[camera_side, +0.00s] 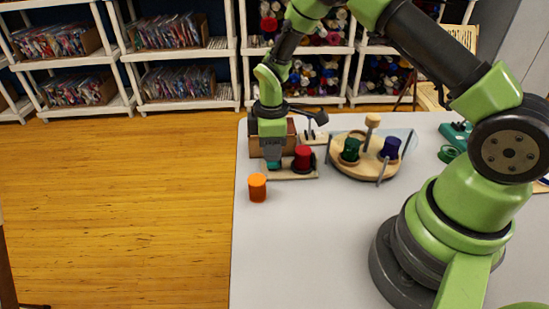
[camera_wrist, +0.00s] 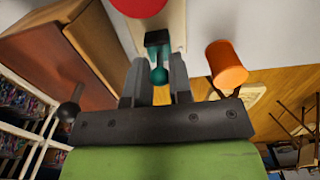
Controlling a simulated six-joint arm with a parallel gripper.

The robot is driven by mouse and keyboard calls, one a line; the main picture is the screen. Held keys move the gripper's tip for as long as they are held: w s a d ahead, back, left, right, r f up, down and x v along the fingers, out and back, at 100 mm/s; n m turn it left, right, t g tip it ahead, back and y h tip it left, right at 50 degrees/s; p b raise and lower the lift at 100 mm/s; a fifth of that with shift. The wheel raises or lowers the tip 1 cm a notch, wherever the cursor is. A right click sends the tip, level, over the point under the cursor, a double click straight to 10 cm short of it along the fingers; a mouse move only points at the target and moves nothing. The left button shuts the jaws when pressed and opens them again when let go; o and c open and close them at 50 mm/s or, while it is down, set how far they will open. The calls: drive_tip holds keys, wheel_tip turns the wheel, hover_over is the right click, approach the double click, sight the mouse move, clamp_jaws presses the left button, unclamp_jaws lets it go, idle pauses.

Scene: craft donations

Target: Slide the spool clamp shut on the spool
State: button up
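The spool clamp is a pale wooden base (camera_side: 292,175) with a red spool (camera_side: 303,154) standing on it and a dark and teal slide at its left end. My gripper (camera_side: 273,160) points down at the slide's end; in the wrist view my gripper (camera_wrist: 158,80) has a finger on each side of the knob. Whether the fingers press on it I cannot tell. The slide's contact with the spool is not clear.
An orange spool (camera_side: 257,187) stands near the table's left edge. A brown box (camera_wrist: 45,55) is close beside my gripper. A round wooden stand (camera_side: 346,168) with green and blue spools is to the right. The table's front is clear.

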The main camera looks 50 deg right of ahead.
drive_tip(key=shift+s+d, duration=1.15)
drive_tip(key=o, duration=0.8)
drive_tip(key=shift+c, duration=0.2)
wheel_tip(320, 180, up, 8)
drive_tip(key=shift+f, duration=0.25)
